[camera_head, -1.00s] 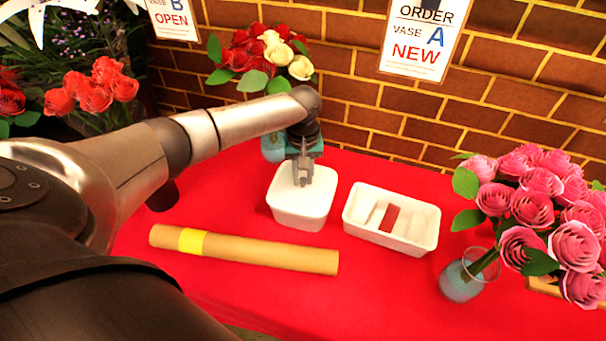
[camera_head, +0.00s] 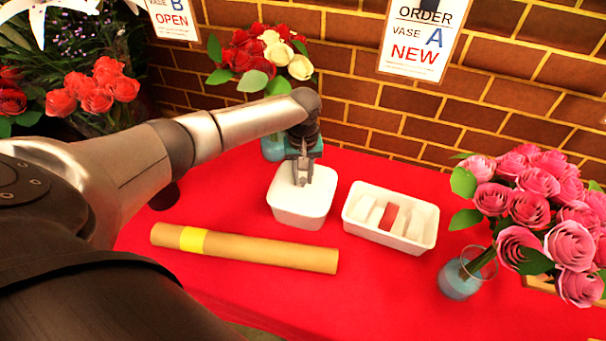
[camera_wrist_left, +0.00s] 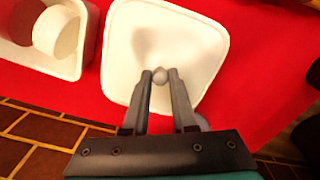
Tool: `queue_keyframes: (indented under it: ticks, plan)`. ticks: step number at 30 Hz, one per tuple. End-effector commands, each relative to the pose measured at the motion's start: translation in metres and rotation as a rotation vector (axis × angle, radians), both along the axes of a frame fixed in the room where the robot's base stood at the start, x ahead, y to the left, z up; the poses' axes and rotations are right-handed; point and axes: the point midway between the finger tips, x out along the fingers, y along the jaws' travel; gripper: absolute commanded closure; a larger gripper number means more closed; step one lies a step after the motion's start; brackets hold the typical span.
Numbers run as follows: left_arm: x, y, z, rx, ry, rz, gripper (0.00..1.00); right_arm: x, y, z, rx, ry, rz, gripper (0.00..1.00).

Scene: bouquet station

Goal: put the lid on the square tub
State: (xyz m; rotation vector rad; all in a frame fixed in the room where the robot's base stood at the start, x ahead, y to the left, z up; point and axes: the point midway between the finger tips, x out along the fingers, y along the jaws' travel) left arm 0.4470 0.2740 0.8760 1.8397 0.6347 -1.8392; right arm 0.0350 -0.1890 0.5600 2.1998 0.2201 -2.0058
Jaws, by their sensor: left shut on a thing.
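The white square tub (camera_head: 298,215) stands on the red table in the head view. The white lid (camera_head: 318,187) lies over the tub's top and seems to sit level on it; the head view does not show whether it is pressed fully down. In the left wrist view the lid (camera_wrist_left: 205,50) fills the upper middle, with a small round knob (camera_wrist_left: 160,75) at its centre. My left gripper (camera_head: 302,182) points down at the lid's middle; in the left wrist view its fingertips (camera_wrist_left: 160,78) are shut on the knob. My right gripper is not in view.
A white divided tray (camera_head: 429,228) with a red piece stands right of the tub. A brown tube (camera_head: 270,252) with a yellow band lies in front. A glass vase (camera_head: 460,282) of pink roses stands at right. Red and cream roses (camera_head: 262,52) stand behind, near the brick wall.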

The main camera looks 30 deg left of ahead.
Motion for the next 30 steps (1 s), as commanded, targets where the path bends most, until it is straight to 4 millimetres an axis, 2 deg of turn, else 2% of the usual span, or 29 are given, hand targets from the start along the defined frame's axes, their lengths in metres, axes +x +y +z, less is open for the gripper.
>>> queue_keyframes:
  ticks: [28,29,30]
  plan:
    - [0.0002,0.0002,-0.0003,0.0,0.0,0.0,1.0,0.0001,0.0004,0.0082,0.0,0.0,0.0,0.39]
    - [0.0002,0.0002,-0.0002,0.0,0.0,0.0,0.71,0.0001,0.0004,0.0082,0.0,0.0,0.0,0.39]
    - [0.0002,0.0002,-0.0002,0.0,0.0,0.0,0.67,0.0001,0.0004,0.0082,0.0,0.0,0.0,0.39]
